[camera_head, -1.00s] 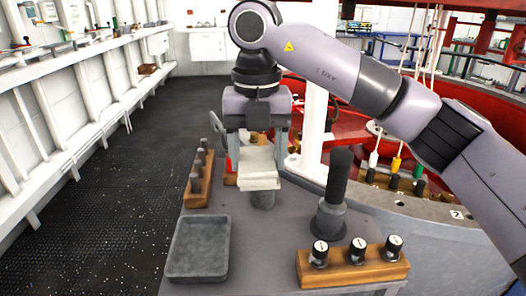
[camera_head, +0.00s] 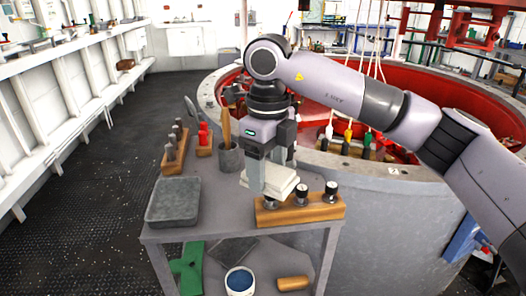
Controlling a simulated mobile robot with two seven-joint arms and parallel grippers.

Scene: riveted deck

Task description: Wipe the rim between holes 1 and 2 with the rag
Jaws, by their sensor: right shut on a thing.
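My right gripper (camera_head: 270,168) is shut on a pale folded rag (camera_head: 272,183). It holds the rag above the grey cart, just behind and over the left end of a wooden block with black knobs. The grey rim (camera_head: 425,183) of the large round red-lined tank is to the right of the rag and apart from it. A small white plate marked 2 (camera_head: 393,171) is on the rim. I cannot make out a mark for hole 1, and my arm covers part of the rim. My left gripper is not in view.
The cart top (camera_head: 222,200) carries a grey tray (camera_head: 173,202), a knob block (camera_head: 320,208), a block of grey pegs (camera_head: 173,150) and a pot (camera_head: 230,157) with a wooden handle. A row of coloured-handled tools (camera_head: 350,148) stands inside the tank's near edge. Dark floor at left is clear.

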